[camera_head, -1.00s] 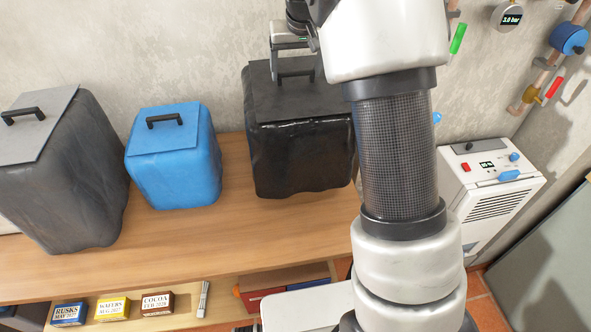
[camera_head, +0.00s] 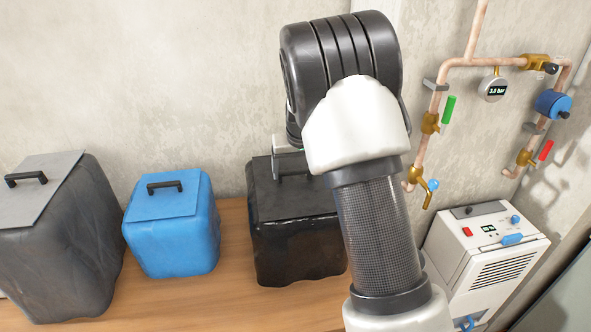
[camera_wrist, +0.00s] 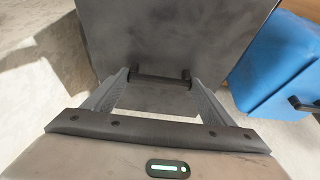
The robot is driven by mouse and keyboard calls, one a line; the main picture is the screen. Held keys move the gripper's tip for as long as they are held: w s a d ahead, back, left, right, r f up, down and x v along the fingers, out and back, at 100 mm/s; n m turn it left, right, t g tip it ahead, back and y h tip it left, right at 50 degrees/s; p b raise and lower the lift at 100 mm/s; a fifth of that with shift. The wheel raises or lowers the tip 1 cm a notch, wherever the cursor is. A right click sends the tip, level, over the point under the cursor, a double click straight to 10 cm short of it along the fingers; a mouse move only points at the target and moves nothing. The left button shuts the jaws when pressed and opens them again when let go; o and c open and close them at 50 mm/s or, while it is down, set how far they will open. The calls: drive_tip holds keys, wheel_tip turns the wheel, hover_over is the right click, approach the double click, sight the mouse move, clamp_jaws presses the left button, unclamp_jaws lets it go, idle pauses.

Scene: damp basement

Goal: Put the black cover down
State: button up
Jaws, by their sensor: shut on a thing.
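The black cover (camera_head: 297,240) is a dark, box-shaped cover with a flat top and a bar handle. It stands upright over the wooden table, right of the blue cover. Its lower edge looks at or very near the tabletop; I cannot tell if it touches. My gripper (camera_head: 290,165) is shut on its handle at the top, partly hidden by my arm in the head view. In the wrist view my gripper (camera_wrist: 160,80) has its fingers at the two ends of the handle, with the black cover's top (camera_wrist: 165,35) below. What is under the cover is hidden.
A blue cover (camera_head: 172,235) and a larger grey cover (camera_head: 65,245) stand to the left on the wooden table (camera_head: 190,308). A wall with copper pipes and valves (camera_head: 430,125) is behind. A white appliance (camera_head: 485,255) stands to the right.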

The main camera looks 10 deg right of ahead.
drive_tip(key=shift+f, duration=0.15)
drive_tip(key=o, duration=1.1)
drive_tip(key=shift+r, duration=0.55)
drive_tip(key=s+r, duration=1.4)
drive_tip(key=r, duration=0.2)
drive_tip(key=s+t, duration=0.1)
drive_tip(key=s, duration=2.3)
